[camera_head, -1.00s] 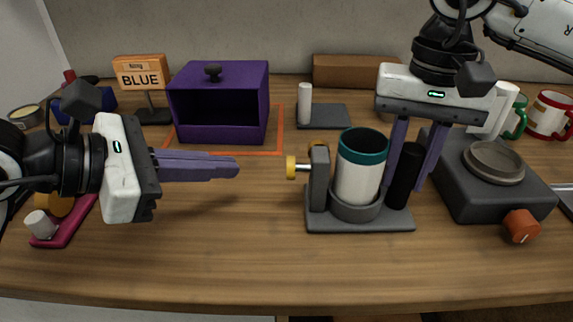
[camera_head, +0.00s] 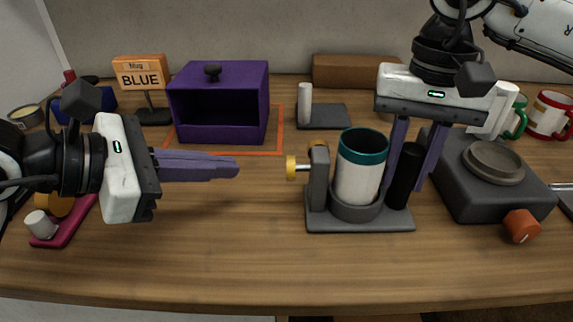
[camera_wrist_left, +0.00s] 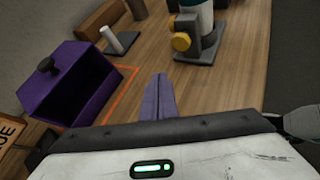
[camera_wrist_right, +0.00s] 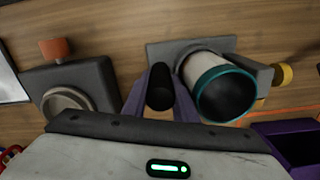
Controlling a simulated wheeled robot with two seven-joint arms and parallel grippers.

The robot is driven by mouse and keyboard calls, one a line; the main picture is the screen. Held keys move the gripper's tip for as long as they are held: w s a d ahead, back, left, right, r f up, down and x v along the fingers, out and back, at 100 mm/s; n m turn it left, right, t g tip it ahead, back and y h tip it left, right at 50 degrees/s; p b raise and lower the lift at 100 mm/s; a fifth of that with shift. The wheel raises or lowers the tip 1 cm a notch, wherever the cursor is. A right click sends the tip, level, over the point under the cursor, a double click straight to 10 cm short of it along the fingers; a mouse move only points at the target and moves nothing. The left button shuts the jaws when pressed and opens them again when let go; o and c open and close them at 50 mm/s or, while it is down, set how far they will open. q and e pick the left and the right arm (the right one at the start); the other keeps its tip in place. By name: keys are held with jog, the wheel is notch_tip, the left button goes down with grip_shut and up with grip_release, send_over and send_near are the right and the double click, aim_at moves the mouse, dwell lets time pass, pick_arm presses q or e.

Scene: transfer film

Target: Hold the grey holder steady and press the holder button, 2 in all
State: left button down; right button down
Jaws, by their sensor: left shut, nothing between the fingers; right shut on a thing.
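The grey holder (camera_head: 318,190) stands on the table with a white cup with a teal rim (camera_head: 358,180) upright in its ring. A yellow round button (camera_head: 292,168) sticks out of its left side; it also shows in the left wrist view (camera_wrist_left: 181,42). A black upright handle (camera_head: 404,178) rises from the holder's right side. My right gripper (camera_head: 418,182) is shut on this handle, with a finger on each side in the right wrist view (camera_wrist_right: 160,88). My left gripper (camera_head: 236,167) is shut and empty, its tips pointing right at the button, a gap apart from it.
A purple open box (camera_head: 218,134) stands behind my left gripper, near a BLUE sign (camera_head: 140,73). A grey device with an orange knob (camera_head: 521,226) stands right of the holder. Mugs (camera_head: 549,114) stand at the back right. The front table is clear.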

aim_at(291, 168)
dwell(0.8)
pick_arm(q)
jog(key=shift+w+a, duration=0.2)
jog(key=shift+a, duration=1.75)
jog(key=shift+d, duration=0.1)
jog(key=shift+s+d, duration=0.2)
jog(key=shift+d, duration=2)
jog(key=shift+s+d, duration=0.2)
jog(key=shift+d, duration=1.95)
jog(key=shift+d, duration=0.15)
jog(key=shift+d, duration=0.25)
